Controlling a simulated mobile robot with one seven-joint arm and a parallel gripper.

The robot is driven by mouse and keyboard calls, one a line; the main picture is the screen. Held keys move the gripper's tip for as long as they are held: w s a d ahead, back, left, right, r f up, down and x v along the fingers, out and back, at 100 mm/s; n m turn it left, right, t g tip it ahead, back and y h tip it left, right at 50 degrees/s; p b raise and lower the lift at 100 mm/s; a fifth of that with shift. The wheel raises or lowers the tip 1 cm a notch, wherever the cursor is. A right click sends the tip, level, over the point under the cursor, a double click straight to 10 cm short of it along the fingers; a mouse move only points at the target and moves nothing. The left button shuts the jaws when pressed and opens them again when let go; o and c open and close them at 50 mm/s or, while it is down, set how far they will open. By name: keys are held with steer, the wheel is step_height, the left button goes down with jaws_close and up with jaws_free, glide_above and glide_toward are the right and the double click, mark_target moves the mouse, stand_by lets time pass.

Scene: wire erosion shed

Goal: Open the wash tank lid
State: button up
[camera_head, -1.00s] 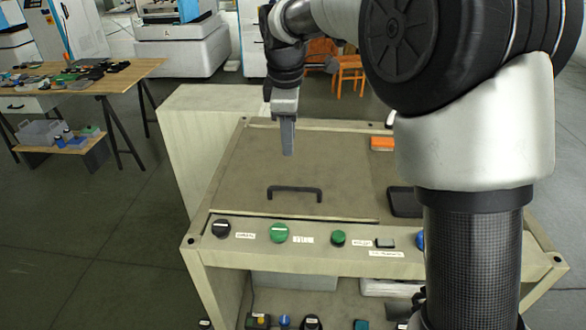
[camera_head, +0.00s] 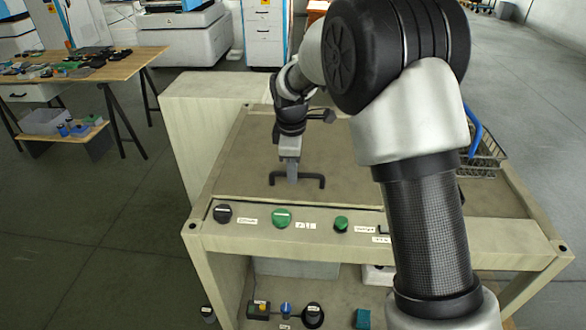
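The wash tank lid (camera_head: 240,158) is a flat grey-brown panel set in the top of a beige bench. It looks closed and level. A dark bar handle (camera_head: 314,181) stands on the lid near its front edge. My gripper (camera_head: 292,178) points down at the middle of the handle, with its grey fingers overlapping the bar in the picture. Only one finger outline shows, so I cannot tell whether the fingers are around the bar or apart from it. My arm hides the right part of the bench top.
The front panel carries a black knob (camera_head: 222,214), a large green button (camera_head: 282,217) and a smaller green knob (camera_head: 341,223). A wire basket (camera_head: 484,160) is at the right rear. A wooden table (camera_head: 100,66) with small parts stands at the far left. Floor on the left is clear.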

steer(key=shift+f, duration=0.1)
jaws_close()
